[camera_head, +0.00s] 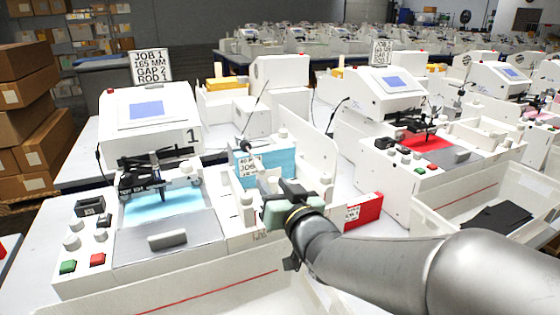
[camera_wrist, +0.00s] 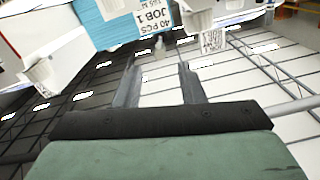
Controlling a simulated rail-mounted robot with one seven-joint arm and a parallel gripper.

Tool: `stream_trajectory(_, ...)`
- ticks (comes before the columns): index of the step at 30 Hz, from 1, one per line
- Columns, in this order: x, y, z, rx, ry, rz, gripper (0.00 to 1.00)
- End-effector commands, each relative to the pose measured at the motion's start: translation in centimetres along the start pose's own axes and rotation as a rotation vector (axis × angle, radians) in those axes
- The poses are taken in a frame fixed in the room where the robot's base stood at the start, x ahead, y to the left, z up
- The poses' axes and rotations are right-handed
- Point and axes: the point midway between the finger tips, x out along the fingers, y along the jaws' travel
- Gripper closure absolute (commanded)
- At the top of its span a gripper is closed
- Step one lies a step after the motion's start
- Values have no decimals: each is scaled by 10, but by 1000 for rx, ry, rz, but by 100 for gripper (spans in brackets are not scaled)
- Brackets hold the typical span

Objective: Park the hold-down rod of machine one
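Machine one (camera_head: 150,120), white with a blue screen and a "1" on its front, stands at the left. My gripper (camera_head: 268,203) is in front of that stack, among white pegs, apart from the rod. In the wrist view its two fingers (camera_wrist: 160,88) are spread with nothing clearly between them. The blue stack with its "40 PCS JOB 1" label (camera_wrist: 153,17) shows beyond them. The rod is not identifiable in the wrist view.
A sign (camera_head: 150,66) above machine one reads "JOB 1, 165 MM, GAP 2, ROD 1". White pegs (camera_head: 246,207) stand close to my gripper. A red box (camera_head: 365,211) lies to its right. Machine two (camera_head: 395,92) stands further right.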

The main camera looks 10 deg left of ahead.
Motion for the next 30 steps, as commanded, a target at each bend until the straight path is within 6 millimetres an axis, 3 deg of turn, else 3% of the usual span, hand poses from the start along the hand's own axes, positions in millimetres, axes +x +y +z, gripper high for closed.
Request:
stream_trajectory(6, 49, 0, 0, 1, -3, -1, 64)
stream_trajectory(12, 81, 0, 0, 0, -3, 0, 64)
stream_trajectory(18, 95, 0, 0, -1, -1, 0, 64)
stream_trajectory(26, 96, 0, 0, -1, -1, 1, 64)
stream_trajectory(27, 96, 0, 0, -1, -1, 1, 67)
stream_trajectory(30, 96, 0, 0, -1, -1, 1, 95)
